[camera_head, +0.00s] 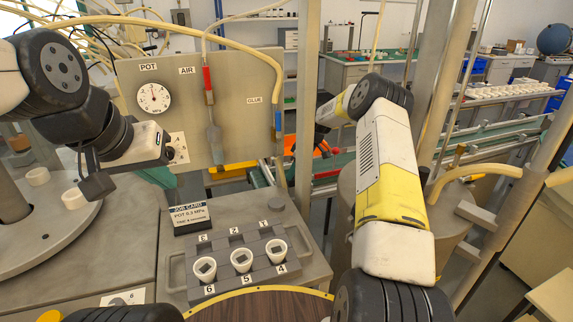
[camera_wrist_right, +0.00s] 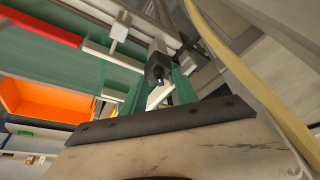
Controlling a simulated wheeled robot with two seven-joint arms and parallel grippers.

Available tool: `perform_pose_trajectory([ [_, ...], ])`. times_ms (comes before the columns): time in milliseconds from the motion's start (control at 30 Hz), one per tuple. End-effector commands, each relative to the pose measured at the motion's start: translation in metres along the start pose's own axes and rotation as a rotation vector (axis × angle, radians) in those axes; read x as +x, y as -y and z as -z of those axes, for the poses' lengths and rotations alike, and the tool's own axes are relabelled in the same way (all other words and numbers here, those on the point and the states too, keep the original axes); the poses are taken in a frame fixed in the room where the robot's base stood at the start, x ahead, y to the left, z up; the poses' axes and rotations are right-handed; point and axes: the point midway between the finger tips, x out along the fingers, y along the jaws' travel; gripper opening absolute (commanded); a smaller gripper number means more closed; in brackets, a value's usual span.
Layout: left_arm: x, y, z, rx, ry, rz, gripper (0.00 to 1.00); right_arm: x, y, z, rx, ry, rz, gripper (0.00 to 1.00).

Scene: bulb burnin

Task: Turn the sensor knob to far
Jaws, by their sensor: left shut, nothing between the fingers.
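I cannot pick out the sensor knob or a "far" mark for certain. A small white plate with dark markings (camera_head: 179,147) is on the grey panel, partly hidden by my left gripper (camera_head: 163,154); its lettering is too small to read. My left gripper is shut and empty in front of the panel's lower left; its fingertips are hard to make out. My right gripper (camera_head: 333,109) is beyond the bench, to the right of the panel, near the green conveyor. Its fingers are not clear in the head view. The right wrist view shows a small dark block (camera_wrist_right: 157,66) among green strips.
The panel (camera_head: 235,130) carries a round POT gauge (camera_head: 154,98) and hoses. A job card (camera_head: 191,217) stands on the bench behind a grey rack (camera_head: 217,253) with white cups. An orange bin (camera_wrist_right: 45,100) lies left in the right wrist view. Posts stand near my right arm.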

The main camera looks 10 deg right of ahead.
Motion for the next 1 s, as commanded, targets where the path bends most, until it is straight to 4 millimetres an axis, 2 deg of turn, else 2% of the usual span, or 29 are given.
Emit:
perform_pose_trajectory([
  [33, 0.0000, 0.0000, 0.0000, 0.000, 0.000, 0.000, 0.00, -0.0002, 0.0000, 0.0000, 0.000, 0.000, 0.000, 0.29],
  [200, 0.0000, 0.0000, 0.0000, 0.000, 0.000, 0.000, 0.00, -0.0004, 0.0000, 0.0000, 0.000, 0.000, 0.000, 0.00],
  [433, 0.0000, 0.0000, 0.0000, 0.000, 0.000, 0.000, 0.00, -0.0008, 0.0005, 0.0005, 0.023, 0.001, -0.010, 0.00],
  [733, 0.0000, 0.0000, 0.0000, 0.000, 0.000, 0.000, 0.00, -0.0009, 0.0019, 0.0006, 0.228, 0.002, -0.096, 0.00],
  [1000, 0.0000, 0.0000, 0.0000, 0.000, 0.000, 0.000, 0.00, -0.0006, 0.0015, 0.0003, 0.246, 0.000, -0.102, 0.00],
])
